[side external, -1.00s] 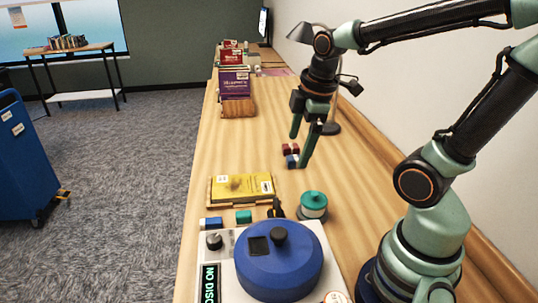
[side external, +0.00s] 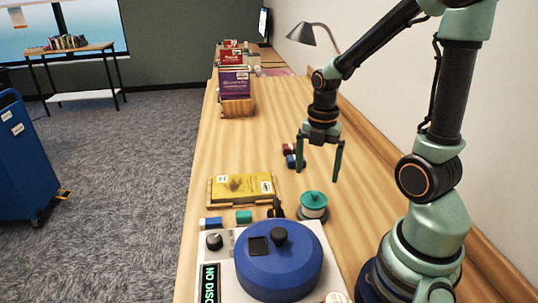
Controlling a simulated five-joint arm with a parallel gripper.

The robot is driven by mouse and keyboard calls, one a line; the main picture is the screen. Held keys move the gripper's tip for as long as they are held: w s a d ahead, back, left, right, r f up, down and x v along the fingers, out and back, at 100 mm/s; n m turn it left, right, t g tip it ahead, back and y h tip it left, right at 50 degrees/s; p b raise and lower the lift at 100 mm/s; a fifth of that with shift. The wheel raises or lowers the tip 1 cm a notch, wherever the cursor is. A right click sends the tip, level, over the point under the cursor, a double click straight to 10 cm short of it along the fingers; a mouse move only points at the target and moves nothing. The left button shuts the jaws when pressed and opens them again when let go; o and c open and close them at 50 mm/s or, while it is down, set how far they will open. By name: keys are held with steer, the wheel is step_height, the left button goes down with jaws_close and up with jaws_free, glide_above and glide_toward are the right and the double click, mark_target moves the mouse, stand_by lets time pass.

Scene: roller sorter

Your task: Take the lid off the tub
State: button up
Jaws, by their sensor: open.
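A small round tub (side external: 313,212) with a pale body stands on the bench near the front right. Its teal lid (side external: 313,199) sits on top, with a raised knob in the middle. My gripper (side external: 318,172) is open and empty, pointing down, with its two fingers spread left and right. In the picture its fingertips are just above and behind the tub, apart from the lid.
A white machine (side external: 228,283) with a blue round cover (side external: 278,270) fills the front. A yellow book (side external: 242,187) lies left of the tub. Small red and blue blocks (side external: 290,160) lie behind my gripper. A lamp (side external: 302,34) stands farther back.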

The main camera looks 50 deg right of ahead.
mark_target(315, 193)
steer(key=shift+s+a+f, duration=0.1)
steer(key=shift+a+f, duration=0.05)
steer(key=shift+f, duration=1.7)
steer(key=shift+s+a+f, duration=0.1)
steer(key=shift+f, duration=1.7)
steer(key=c, duration=1)
